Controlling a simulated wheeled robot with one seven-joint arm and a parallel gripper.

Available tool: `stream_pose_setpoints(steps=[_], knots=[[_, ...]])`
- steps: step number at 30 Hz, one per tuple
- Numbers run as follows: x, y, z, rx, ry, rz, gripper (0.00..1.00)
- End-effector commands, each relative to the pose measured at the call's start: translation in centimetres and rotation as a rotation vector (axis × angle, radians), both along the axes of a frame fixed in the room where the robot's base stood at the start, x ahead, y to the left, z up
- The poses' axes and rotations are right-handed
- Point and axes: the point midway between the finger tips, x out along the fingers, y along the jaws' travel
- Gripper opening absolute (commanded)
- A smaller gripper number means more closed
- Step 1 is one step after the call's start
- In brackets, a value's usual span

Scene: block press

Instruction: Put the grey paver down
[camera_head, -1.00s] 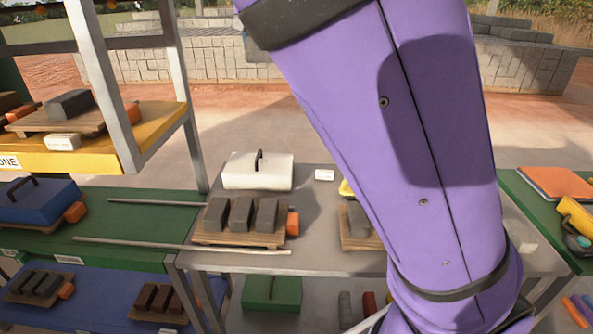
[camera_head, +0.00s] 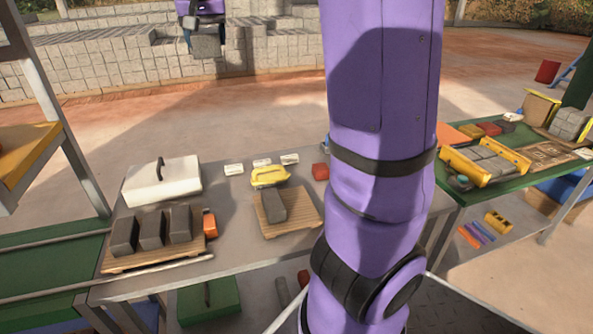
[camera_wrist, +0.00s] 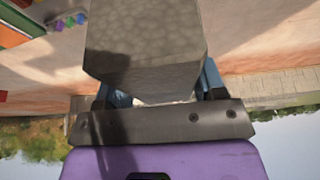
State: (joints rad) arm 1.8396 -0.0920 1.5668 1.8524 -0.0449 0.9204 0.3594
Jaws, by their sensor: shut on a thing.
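My gripper (camera_head: 207,33) is at the top of the head view, raised beyond the tables in front of the stone wall. It is shut on the grey paver (camera_head: 206,46), which hangs below the fingers, clear of any surface. In the wrist view the paver (camera_wrist: 145,40) fills the top middle, between the two blue fingers (camera_wrist: 160,92). Another grey paver (camera_head: 272,205) lies on a wooden board (camera_head: 300,212) on the grey table. Several more grey pavers (camera_head: 152,230) stand in a row on a second wooden board (camera_head: 125,262).
A white lidded box (camera_head: 165,182) and a yellow tool (camera_head: 269,176) sit behind the boards. An orange block (camera_head: 210,223) is beside the left pavers. The green table (camera_head: 510,178) at right holds a yellow-sided frame (camera_head: 500,152) with grey blocks. My arm hides part of the grey table.

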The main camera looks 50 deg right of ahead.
Motion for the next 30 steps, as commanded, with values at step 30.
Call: stream_pose_setpoints(steps=[30], knots=[[-0.2, -1.8, -0.9, 0.001, -0.005, -0.004, 0.1]])
